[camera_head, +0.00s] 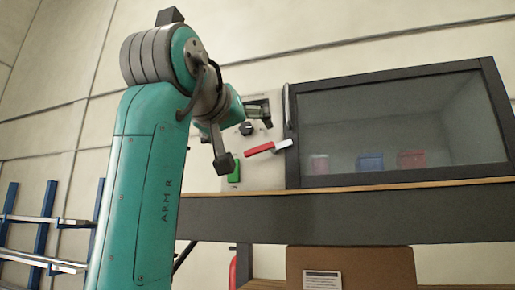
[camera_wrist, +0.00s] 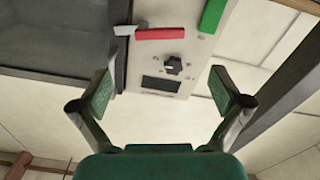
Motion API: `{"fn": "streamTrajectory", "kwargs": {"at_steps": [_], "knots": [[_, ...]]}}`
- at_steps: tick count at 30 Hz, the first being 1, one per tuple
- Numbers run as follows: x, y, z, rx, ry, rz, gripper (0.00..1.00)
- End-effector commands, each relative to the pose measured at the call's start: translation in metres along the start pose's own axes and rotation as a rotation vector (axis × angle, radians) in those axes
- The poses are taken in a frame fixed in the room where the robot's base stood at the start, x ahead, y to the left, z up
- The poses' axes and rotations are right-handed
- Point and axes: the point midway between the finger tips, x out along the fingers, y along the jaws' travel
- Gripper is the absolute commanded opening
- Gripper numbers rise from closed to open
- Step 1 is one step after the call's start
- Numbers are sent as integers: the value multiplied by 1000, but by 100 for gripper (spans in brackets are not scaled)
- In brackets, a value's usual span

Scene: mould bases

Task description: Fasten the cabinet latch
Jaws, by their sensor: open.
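The cabinet latch (camera_head: 260,148) has a red handle and a short silver end, set on a pale panel left of the cabinet door. In the head view the handle slopes slightly, with its silver end beside the door frame. In the wrist view the latch (camera_wrist: 160,33) lies near the top, beyond my fingertips, its silver end at the door's dark edge. I cannot tell whether it is engaged. The cabinet door (camera_head: 400,125) looks closed. My gripper (camera_wrist: 162,92) is open and empty, fingers wide apart; in the head view my gripper (camera_head: 222,160) appears left of the latch.
The panel (camera_wrist: 200,60) also carries a black knob (camera_wrist: 173,65), a dark display (camera_wrist: 160,85) and a green block (camera_wrist: 212,15). A pink, a blue and a red item show behind the door glass. A cardboard box (camera_head: 350,262) stands below. A blue rack (camera_head: 45,225) is at left.

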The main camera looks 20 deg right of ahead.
Motion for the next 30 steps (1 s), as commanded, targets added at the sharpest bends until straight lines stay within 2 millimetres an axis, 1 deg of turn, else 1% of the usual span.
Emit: {"fn": "streamTrajectory", "kwargs": {"at_steps": [5, 12, 18, 21, 24, 30], "knots": [[18, 1, 0, -1, -2, 3, 100], [61, 2, 1, -2, -2, 4, 100], [90, 1, 0, -1, -1, 3, 100], [99, 1, 0, -1, -1, 1, 100], [104, 0, 0, 0, -1, 1, 100], [107, 0, 0, 0, 0, 1, 100]]}}
